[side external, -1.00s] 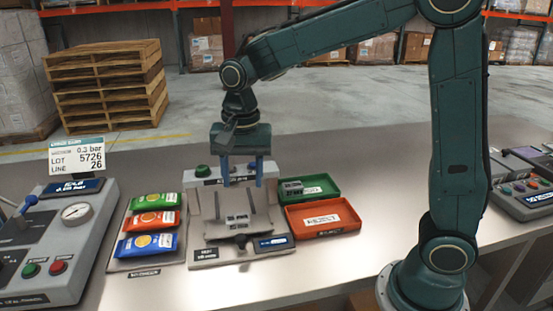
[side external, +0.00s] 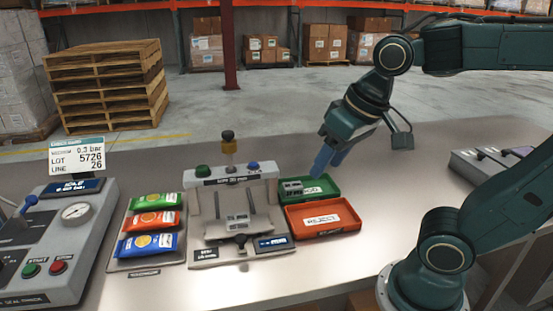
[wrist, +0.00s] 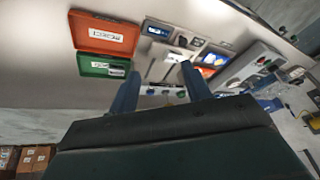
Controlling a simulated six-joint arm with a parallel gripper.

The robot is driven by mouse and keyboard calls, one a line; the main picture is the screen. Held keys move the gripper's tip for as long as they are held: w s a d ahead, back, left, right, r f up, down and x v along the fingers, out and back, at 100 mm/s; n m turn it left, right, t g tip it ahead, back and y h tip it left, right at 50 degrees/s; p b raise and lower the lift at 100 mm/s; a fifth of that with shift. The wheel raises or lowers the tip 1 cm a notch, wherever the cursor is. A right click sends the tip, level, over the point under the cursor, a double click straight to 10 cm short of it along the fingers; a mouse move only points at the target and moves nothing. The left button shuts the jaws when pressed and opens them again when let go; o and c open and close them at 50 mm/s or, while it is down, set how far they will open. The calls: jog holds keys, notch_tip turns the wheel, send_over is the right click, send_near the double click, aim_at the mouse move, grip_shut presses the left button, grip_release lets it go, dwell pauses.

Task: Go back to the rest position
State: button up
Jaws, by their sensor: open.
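My gripper (side external: 329,160) hangs tilted in the air above and behind the green tray in the side external view. Its two blue fingers are apart with nothing between them; they also show in the wrist view (wrist: 158,92).
The green tray (side external: 330,188) holds a small grey item (side external: 293,188). The red reject tray (side external: 348,230) is in front. Green, orange and blue packets lie on a board (side external: 173,258) at left. The bench at right has free room.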

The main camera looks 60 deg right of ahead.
jog(key=s, duration=0.1)
jog(key=s+n, duration=0.1)
jog(key=s+f+n+t, duration=0.1)
jog(key=shift+s+d, duration=0.3)
jog(key=shift+s, duration=0.05)
